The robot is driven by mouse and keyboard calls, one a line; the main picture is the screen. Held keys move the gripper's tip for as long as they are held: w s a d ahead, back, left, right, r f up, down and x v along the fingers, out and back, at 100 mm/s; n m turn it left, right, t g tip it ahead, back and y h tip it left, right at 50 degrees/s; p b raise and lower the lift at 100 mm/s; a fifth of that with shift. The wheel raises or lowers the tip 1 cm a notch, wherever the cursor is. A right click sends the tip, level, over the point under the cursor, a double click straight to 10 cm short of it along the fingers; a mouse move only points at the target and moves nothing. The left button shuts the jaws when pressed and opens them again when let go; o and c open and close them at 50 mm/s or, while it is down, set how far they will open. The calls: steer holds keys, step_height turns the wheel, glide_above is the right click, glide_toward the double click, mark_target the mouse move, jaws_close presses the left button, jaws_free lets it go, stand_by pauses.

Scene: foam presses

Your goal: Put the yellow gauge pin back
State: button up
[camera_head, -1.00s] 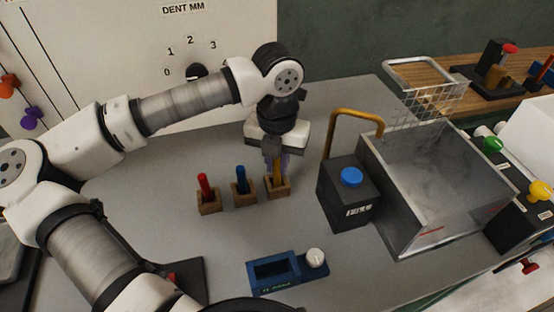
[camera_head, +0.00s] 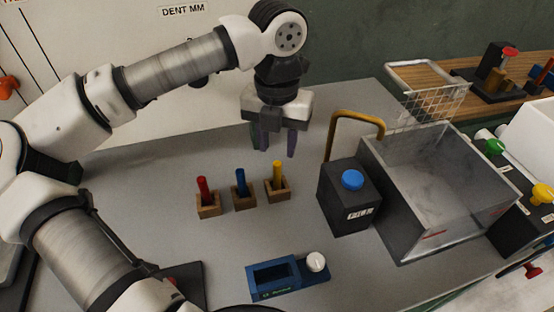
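The yellow gauge pin (camera_head: 277,172) stands upright in the rightmost small wooden holder (camera_head: 284,190). A blue pin (camera_head: 240,181) and a red pin (camera_head: 203,187) stand in the two wooden holders to its left. My gripper (camera_head: 273,150) is above and behind the yellow pin, pointing down. Its two fingers are apart with nothing between them, and it does not touch the pin.
A dark box with a blue button (camera_head: 352,179) and a yellow bent handle (camera_head: 352,113) stands right of the pins, beside an open metal bin (camera_head: 395,208). A blue fixture with a white knob (camera_head: 274,279) lies in front. Grey table around the holders is clear.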

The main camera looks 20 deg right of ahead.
step_height(320, 180, up, 6)
steer(key=shift+f, duration=0.15)
stand_by(0.5)
